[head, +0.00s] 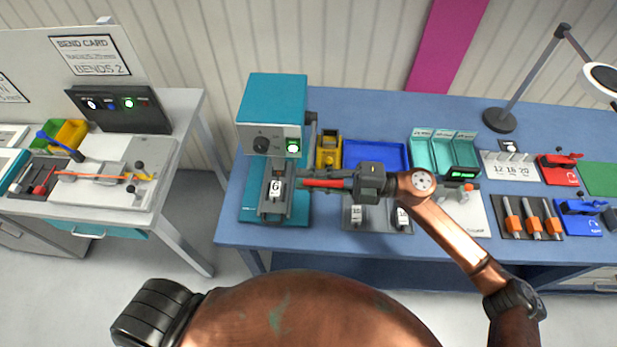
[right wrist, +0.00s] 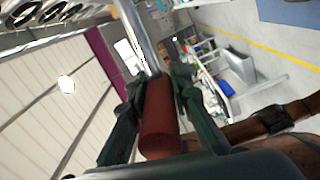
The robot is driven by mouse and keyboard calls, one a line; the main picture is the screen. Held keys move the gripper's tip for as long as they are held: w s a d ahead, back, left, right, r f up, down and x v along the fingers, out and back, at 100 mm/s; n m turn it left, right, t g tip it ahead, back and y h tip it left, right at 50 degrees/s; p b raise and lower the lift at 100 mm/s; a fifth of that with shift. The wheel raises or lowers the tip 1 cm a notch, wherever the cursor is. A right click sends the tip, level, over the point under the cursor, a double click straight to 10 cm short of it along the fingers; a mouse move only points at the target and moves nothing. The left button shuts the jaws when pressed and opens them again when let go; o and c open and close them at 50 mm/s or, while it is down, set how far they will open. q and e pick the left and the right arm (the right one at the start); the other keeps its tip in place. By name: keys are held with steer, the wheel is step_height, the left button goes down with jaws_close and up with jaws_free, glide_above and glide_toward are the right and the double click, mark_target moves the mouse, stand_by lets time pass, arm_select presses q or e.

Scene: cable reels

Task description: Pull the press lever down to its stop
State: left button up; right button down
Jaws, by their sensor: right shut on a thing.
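The press (head: 275,100) is a teal machine with a grey front panel, a black knob and a lit green display, at the left end of the blue table. Its lever has a red grip (head: 322,183), seen in front of the press's right side. My right gripper (head: 340,184) is shut on this grip from the right. In the right wrist view the red grip (right wrist: 160,118) lies between both fingers, with its metal rod (right wrist: 138,35) running on beyond them. A block marked G (head: 275,188) sits under the press head. My left gripper is not in view.
Yellow holder (head: 329,150), blue tray (head: 375,154) and teal bins (head: 443,150) stand behind my right gripper. A grey plate with numbered blocks (head: 357,214) lies below it. A lamp base (head: 499,120) and tools fill the right side. A separate bench (head: 100,215) stands left, across a gap.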

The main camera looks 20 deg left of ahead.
steer(key=c, duration=1.9)
jaws_free()
steer(key=shift+f, duration=0.35)
steer(key=shift+o, duration=0.8)
steer(key=shift+r, duration=0.1)
steer(key=v, duration=1.2)
steer(key=shift+w, duration=0.1)
